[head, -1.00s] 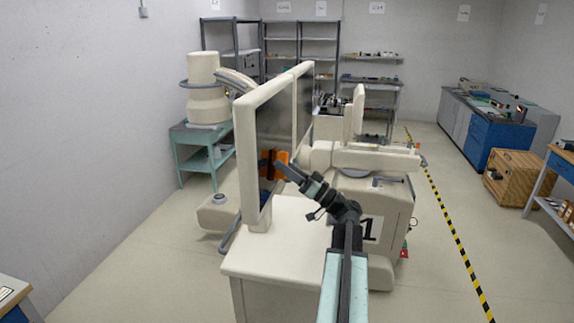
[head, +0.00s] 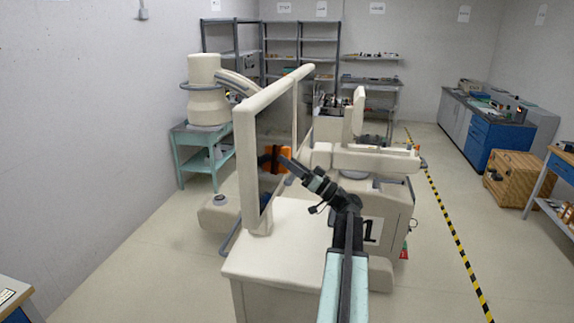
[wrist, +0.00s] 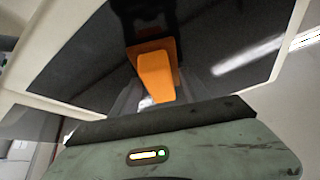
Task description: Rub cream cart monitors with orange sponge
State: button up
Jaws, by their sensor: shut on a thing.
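Two cream monitors with dark screens stand one behind the other on the cream cart (head: 285,240) in the head view. The near monitor (head: 247,150) is seen at a steep angle, and the far one (head: 303,100) is partly hidden behind it. My gripper (head: 277,158) is shut on the orange sponge (head: 284,152) in front of the near monitor's dark screen. In the wrist view the sponge (wrist: 157,75) sticks out from the jaws towards the dark screen (wrist: 215,50), where its dark reflection shows. I cannot tell whether it touches the glass.
A cream machine (head: 375,160) on the cart's far side stands close to the right of my arm. A green side table (head: 200,140) with a cream drum-shaped device is at the left. The floor right of the cart is open, with a yellow-black tape line (head: 450,225).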

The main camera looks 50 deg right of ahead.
jog(key=shift+w+d, duration=0.45)
jog(key=shift+d, duration=0.25)
jog(key=shift+w+d, duration=0.45)
jog(key=shift+d, duration=0.25)
jog(key=shift+d, duration=0.1)
jog(key=shift+w+d, duration=0.4)
jog(key=shift+d, duration=0.35)
jog(key=shift+w+d, duration=0.4)
jog(key=shift+d, duration=0.3)
jog(key=shift+w+d, duration=0.45)
jog(key=shift+d, duration=0.35)
jog(key=shift+w+d, duration=0.4)
jog(key=shift+d, duration=0.35)
jog(key=shift+s, duration=0.1)
jog(key=shift+s+d, duration=0.5)
jog(key=shift+s, duration=0.35)
jog(key=shift+s+d, duration=0.45)
jog(key=shift+s, duration=0.45)
jog(key=shift+s+d, duration=0.5)
jog(key=shift+s, duration=0.35)
